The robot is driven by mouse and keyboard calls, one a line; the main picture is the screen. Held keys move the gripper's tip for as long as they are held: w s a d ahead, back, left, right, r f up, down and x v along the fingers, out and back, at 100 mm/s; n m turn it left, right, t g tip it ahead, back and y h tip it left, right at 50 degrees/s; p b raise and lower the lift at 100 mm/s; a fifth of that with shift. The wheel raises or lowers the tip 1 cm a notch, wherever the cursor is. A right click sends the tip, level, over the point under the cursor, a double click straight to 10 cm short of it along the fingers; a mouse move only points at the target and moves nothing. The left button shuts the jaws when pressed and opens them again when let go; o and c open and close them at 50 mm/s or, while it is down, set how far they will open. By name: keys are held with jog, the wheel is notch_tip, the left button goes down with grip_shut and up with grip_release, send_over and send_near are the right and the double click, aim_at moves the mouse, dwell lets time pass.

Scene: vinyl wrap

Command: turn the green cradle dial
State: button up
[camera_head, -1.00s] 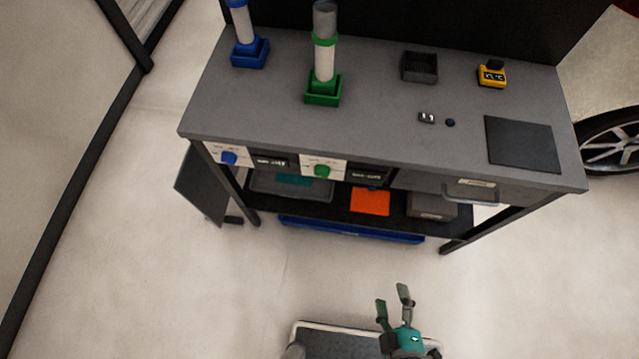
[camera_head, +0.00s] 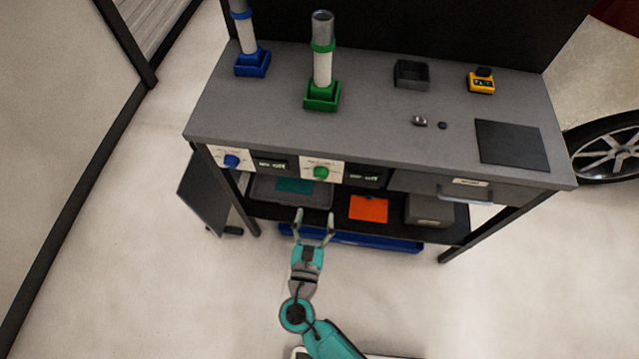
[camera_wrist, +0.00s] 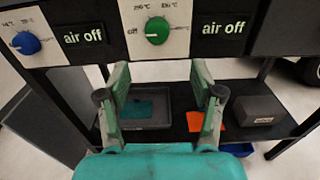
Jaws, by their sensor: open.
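The green dial (camera_head: 320,172) is on a white panel on the front of the workbench, below the green cradle (camera_head: 323,96), which holds a white roll with a grey top end. The dial also shows in the wrist view (camera_wrist: 157,30), upper middle, with temperature marks above it and a display reading "air off" to its right. My gripper (camera_head: 314,216) is open and empty, in front of the bench and below the dial. In the wrist view its fingers (camera_wrist: 165,95) point toward the panel, apart from the dial.
A blue dial (camera_head: 231,161) sits left of the green one, below a blue cradle (camera_head: 252,64). Below the fingers, the lower shelf holds a grey tray (camera_head: 262,197), an orange sheet (camera_head: 368,208) and a grey box (camera_head: 429,210). A drawer handle (camera_head: 466,196) sticks out at right.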

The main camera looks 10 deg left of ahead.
aim_at(320, 177)
jog(key=w, duration=1)
jog(key=shift+w+r, duration=0.15)
jog(key=shift+w, duration=0.25)
jog(key=c, duration=1.1)
